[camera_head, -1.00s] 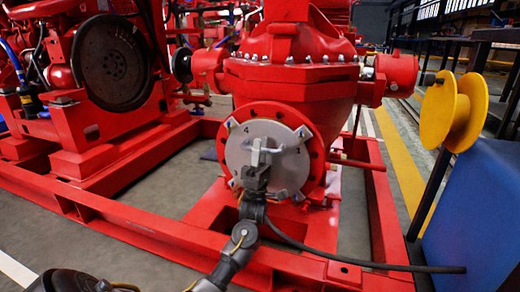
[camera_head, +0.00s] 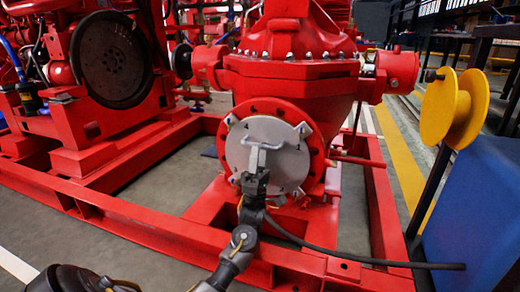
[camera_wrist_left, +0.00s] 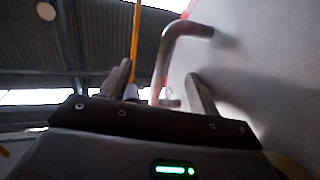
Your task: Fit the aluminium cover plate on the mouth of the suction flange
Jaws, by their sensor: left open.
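The aluminium cover plate (camera_head: 290,160), a pale grey disc with a bar handle (camera_head: 262,147), lies over the mouth of the red suction flange (camera_head: 318,152). Pale clips show around the plate's edge, and the flange's ring of bolt holes surrounds it. I cannot tell whether the plate touches the flange all round. My left gripper (camera_head: 256,178) is open, just in front of and below the handle. In the left wrist view its fingers (camera_wrist_left: 164,90) stand apart, with the bent handle (camera_wrist_left: 172,50) rising between and beyond them. My right gripper is not in view.
The red pump casing (camera_head: 290,80) rises above the flange. A red base frame (camera_head: 130,226) runs across the front below my left arm. A black hose (camera_head: 350,258) runs off to the right. A yellow spool (camera_head: 450,110) and a blue panel (camera_head: 480,210) stand at the right.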

